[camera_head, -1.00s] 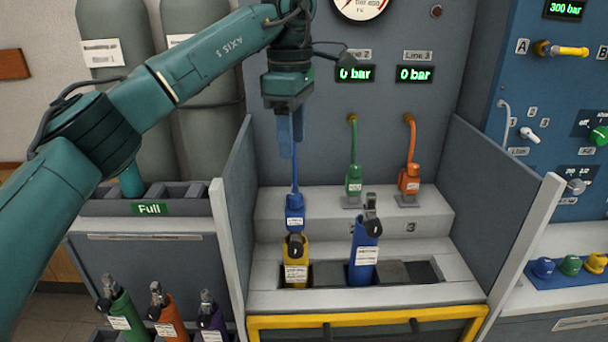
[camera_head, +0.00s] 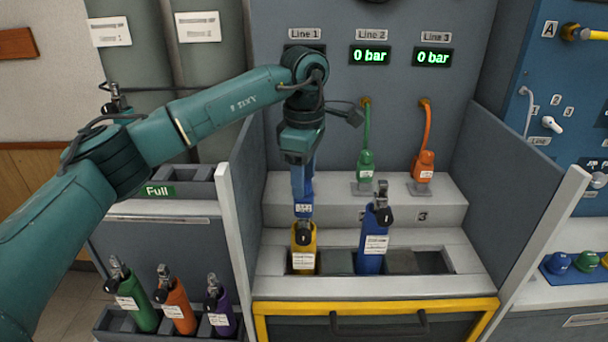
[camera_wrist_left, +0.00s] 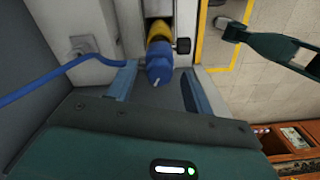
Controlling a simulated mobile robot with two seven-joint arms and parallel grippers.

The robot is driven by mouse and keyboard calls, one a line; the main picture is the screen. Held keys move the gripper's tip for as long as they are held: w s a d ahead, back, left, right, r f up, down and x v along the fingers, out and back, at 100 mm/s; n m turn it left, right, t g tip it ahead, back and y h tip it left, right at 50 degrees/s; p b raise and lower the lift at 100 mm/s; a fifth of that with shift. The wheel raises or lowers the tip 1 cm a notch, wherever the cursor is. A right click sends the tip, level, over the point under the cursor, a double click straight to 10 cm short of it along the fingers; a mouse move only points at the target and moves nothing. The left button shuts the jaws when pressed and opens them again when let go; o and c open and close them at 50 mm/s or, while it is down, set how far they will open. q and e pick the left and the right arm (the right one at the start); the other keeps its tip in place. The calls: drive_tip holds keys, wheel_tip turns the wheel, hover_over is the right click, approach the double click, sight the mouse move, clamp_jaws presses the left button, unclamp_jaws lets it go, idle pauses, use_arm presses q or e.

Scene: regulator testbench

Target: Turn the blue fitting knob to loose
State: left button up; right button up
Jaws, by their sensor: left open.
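The blue fitting (camera_head: 303,210) stands on top of the yellow bottle (camera_head: 303,262) in the left slot of the bench. In the left wrist view the blue fitting knob (camera_wrist_left: 158,64), with a pale pointer mark, lies between the fingers, and the yellow bottle (camera_wrist_left: 159,30) is beyond it. My left gripper (camera_head: 303,188) points down just above the fitting. It also shows in the left wrist view (camera_wrist_left: 158,90), open, with a finger on each side and a visible gap on the right. A dark teal arm part at the upper right there seems to be my right arm; its fingers are unclear.
A blue bottle (camera_head: 372,242) with a black valve stands right of the yellow one. A green fitting (camera_head: 366,166) and an orange fitting (camera_head: 424,166) sit on the ledge behind. Side walls bound the bench. The blue hose (camera_wrist_left: 55,77) runs left.

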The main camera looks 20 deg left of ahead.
use_arm(q)
drive_tip(key=shift+f, duration=0.25)
drive_tip(key=c, duration=1)
